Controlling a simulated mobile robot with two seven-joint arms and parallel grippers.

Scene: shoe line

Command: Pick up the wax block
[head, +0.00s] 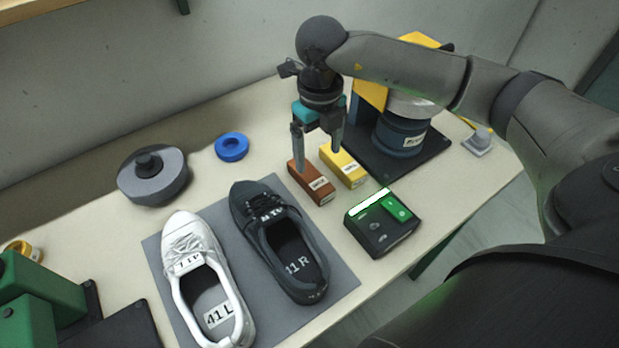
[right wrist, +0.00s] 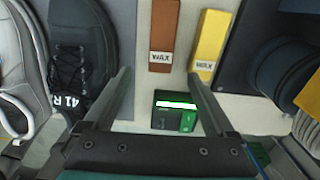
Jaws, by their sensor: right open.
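A brown wax block (head: 312,186) and a yellow wax block (head: 343,166), each with a white label, lie side by side on the table. My right gripper (head: 317,158) points down over these blocks, open and empty. In the right wrist view, the brown wax block (right wrist: 175,40) lies ahead of the gap between the fingers of the right gripper (right wrist: 160,74). There the yellow wax block (right wrist: 211,42) lies beyond the right fingertip. I cannot tell the exact height of the fingertips above the blocks. My left gripper is not in view.
A white shoe (head: 190,255) and a black shoe (head: 262,221) lie on a grey mat (head: 155,263). A black and green device (head: 382,222) stands near the front edge. A blue ring (head: 231,147) and a grey round object (head: 152,180) stand further left. A dark blue machine base (head: 400,135) stands right of the blocks.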

